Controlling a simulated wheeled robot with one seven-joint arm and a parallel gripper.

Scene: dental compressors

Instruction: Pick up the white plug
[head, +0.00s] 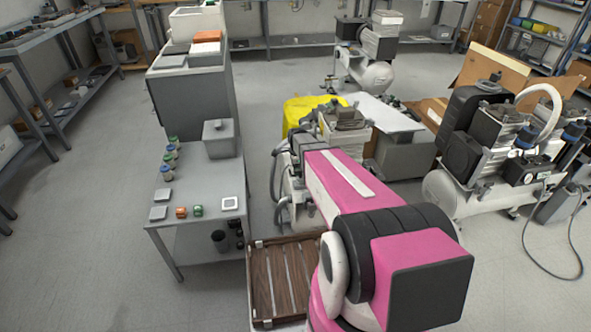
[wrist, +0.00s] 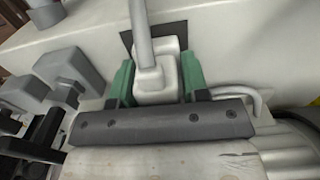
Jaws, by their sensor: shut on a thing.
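The white plug (wrist: 153,88) shows at the middle of the wrist view, a pale block with a light grey cord or rod rising from its top. My gripper (wrist: 157,76) has its two green fingertips on either side of the plug and is shut on it. A dark patch lies behind the plug on a pale surface; I cannot tell whether the plug touches that surface. In the head view my pink arm reaches toward the compressors, and the gripper and plug are hidden.
A compressor (head: 462,185) with a white tank stands at the right, its cable on the floor. A small grey table (head: 205,178) with jars and small parts stands at left. A brown slatted crate (head: 272,285) lies near my arm. Open floor is at far left.

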